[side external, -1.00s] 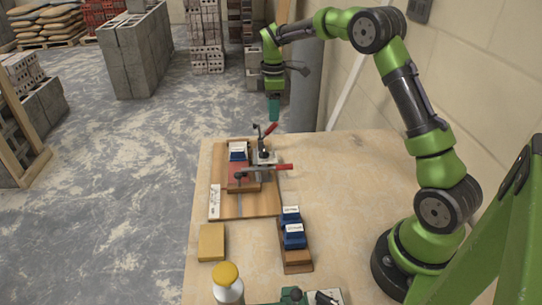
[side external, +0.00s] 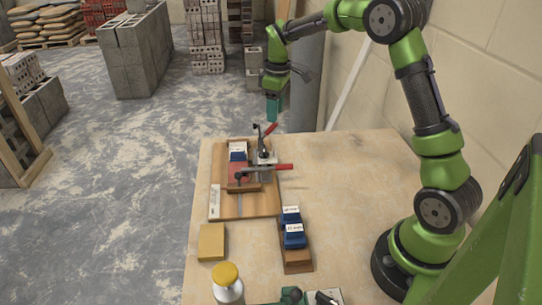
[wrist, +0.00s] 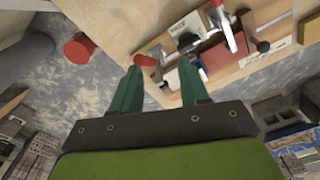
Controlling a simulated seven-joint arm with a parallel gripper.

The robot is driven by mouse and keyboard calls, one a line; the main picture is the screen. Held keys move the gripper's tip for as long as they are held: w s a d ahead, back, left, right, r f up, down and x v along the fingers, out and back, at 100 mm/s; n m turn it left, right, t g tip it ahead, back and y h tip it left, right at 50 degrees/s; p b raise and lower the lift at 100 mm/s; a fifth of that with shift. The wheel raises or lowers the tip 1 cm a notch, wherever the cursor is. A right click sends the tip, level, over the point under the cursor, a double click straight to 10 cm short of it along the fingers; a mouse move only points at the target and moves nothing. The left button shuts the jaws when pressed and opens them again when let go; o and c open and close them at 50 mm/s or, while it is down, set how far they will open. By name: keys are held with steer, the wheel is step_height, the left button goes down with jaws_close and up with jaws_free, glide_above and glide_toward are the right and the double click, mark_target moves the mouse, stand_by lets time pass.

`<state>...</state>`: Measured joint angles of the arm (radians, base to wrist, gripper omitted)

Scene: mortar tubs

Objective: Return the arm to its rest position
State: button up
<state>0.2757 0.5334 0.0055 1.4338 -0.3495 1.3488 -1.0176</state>
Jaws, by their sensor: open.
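My gripper (side external: 273,107) hangs fingers-down past the far edge of the work table, beyond the wooden fixture board. In the wrist view its two green fingers (wrist: 160,80) are spread apart with nothing between them. The arm reaches out from its base at the right of the table, with its elbow high.
The table (side external: 350,175) bears a fixture board (side external: 230,208) with red-handled clamps (side external: 270,167), a red block (side external: 238,174) and a blue tub. Two blue tubs (side external: 292,230) sit on a wooden strip. A yellow block (side external: 211,241) and a yellow-capped bottle (side external: 226,275) stand nearer. A wall is at right.

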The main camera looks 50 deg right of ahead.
steer(key=s+a+r+m+t+y, duration=0.1)
steer(key=s+a+r+m+t, duration=0.2)
steer(key=s+a, duration=0.5)
steer(key=s+a+r+m+t, duration=0.3)
steer(key=s+a+r+m, duration=0.2)
steer(key=s, duration=1)
step_height(320, 180, up, 2)
steer(key=a, duration=0.2)
steer(key=shift+a+t+y, duration=0.3)
steer(key=shift+a+y, duration=0.05)
steer(key=shift+y, duration=0.05)
